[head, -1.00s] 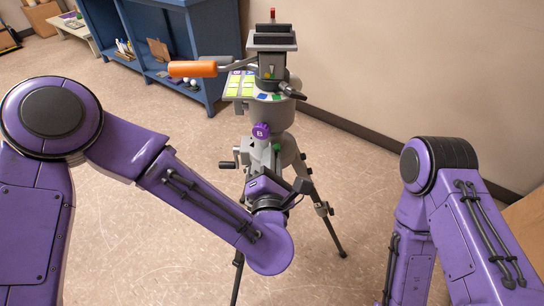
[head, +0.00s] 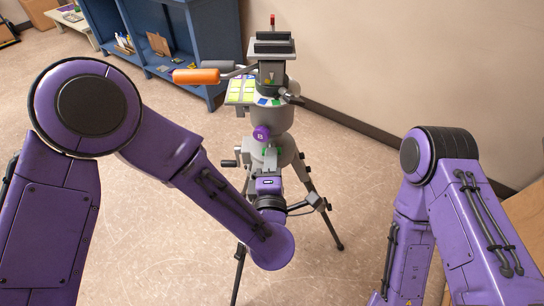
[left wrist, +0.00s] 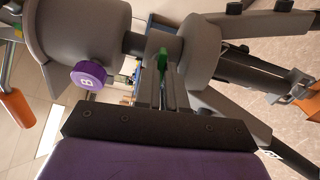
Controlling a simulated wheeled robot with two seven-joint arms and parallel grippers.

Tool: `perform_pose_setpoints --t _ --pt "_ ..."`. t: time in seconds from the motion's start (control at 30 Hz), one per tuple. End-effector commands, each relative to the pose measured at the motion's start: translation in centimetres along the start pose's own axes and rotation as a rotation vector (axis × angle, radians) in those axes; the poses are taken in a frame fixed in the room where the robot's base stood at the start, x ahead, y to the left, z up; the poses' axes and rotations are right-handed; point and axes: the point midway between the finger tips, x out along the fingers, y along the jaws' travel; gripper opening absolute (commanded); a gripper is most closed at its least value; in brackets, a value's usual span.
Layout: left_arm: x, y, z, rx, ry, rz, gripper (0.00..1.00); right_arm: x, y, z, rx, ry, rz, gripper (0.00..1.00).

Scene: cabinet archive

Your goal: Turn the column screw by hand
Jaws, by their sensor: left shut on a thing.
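A grey tripod (head: 277,107) stands on the floor with a column and head. A small green piece on the column, which looks like the column screw (left wrist: 162,59), sits between the fingertips of my left gripper (left wrist: 165,80) in the left wrist view. The left gripper (head: 270,158) is shut on it in front of the column, below the purple knob marked B (head: 261,133). That knob also shows in the left wrist view (left wrist: 88,76), apart from the fingers. The fingers hide part of the screw. My right gripper is out of view.
An orange handle (head: 196,76) sticks out left from the tripod head. A grey crank (head: 229,163) sits left of the column. Tripod legs (head: 327,215) spread around. A blue shelf (head: 180,45) stands behind left, a wall behind right.

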Motion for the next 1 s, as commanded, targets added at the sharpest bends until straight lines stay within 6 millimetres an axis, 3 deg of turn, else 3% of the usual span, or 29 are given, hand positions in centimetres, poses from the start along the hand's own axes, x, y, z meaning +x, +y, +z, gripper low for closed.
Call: perform_pose_setpoints --t 0.03,0.07,0.1,0.13,0.4,0.8,1.0 --pt "0.0 0.2 0.1 0.030 -0.002 0.000 0.00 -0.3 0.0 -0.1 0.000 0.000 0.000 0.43" --pt "0.0 0.0 0.0 0.025 -0.001 -0.001 0.19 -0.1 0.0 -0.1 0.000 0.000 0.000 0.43" --pt "0.0 -0.1 0.0 0.023 0.000 -0.001 0.32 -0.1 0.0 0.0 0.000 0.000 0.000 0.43" --pt "0.0 -0.1 0.0 0.022 0.000 -0.001 0.35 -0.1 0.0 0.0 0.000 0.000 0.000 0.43" --pt "-0.3 -0.1 0.0 0.020 -0.001 -0.001 0.35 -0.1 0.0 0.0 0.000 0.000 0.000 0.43" --pt "-5.0 0.0 0.1 0.020 -0.003 -0.001 0.35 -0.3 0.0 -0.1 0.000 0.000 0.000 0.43" --pt "-6.0 0.0 0.0 0.018 -0.001 0.000 0.35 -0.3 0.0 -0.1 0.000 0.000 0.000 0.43"
